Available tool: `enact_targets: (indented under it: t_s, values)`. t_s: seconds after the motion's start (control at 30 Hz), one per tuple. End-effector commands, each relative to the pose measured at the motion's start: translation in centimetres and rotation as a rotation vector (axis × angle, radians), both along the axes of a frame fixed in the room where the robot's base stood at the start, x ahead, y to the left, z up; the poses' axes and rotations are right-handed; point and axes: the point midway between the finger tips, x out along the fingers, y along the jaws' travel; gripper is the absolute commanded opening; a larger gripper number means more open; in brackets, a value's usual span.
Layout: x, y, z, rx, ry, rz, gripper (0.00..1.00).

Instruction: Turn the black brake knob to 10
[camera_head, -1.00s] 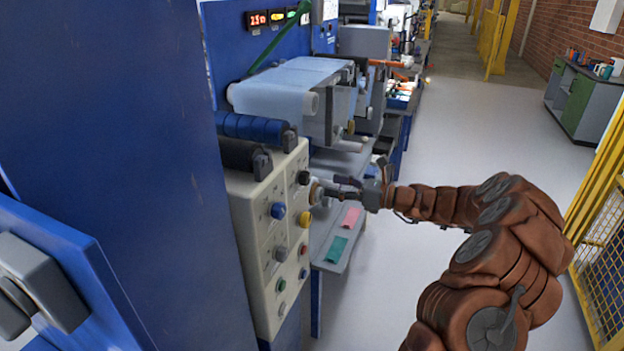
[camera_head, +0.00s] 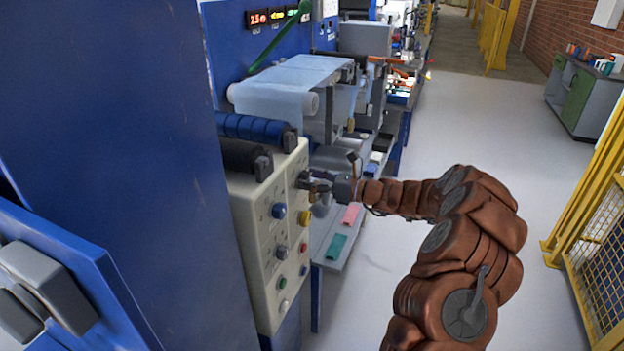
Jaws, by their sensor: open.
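The black brake knob (camera_head: 302,177) sits at the upper right of the cream control panel (camera_head: 258,250). It is partly covered by my gripper. My gripper (camera_head: 311,184) comes in from the right, open, with its fingertips at the knob. I cannot tell whether the fingers touch it or lie around it. The scale marks around the knob are too small to read.
Dark and blue rollers (camera_head: 252,130) lie above the panel. A grey shelf (camera_head: 328,255) is beside it.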

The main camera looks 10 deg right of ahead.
Motion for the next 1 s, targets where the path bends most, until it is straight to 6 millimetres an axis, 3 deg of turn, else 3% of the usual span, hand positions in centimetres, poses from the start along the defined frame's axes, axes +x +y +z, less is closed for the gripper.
enact_targets:
  t_s: [0.07,0.63,1.0]
  values:
    - [-0.01,-0.02,-0.01,0.000,0.000,0.000,0.67]
    - [-0.02,-0.06,0.01,0.000,0.000,-0.001,0.08]
    - [-0.01,-0.05,-0.25,-0.040,-0.059,-0.001,0.08]
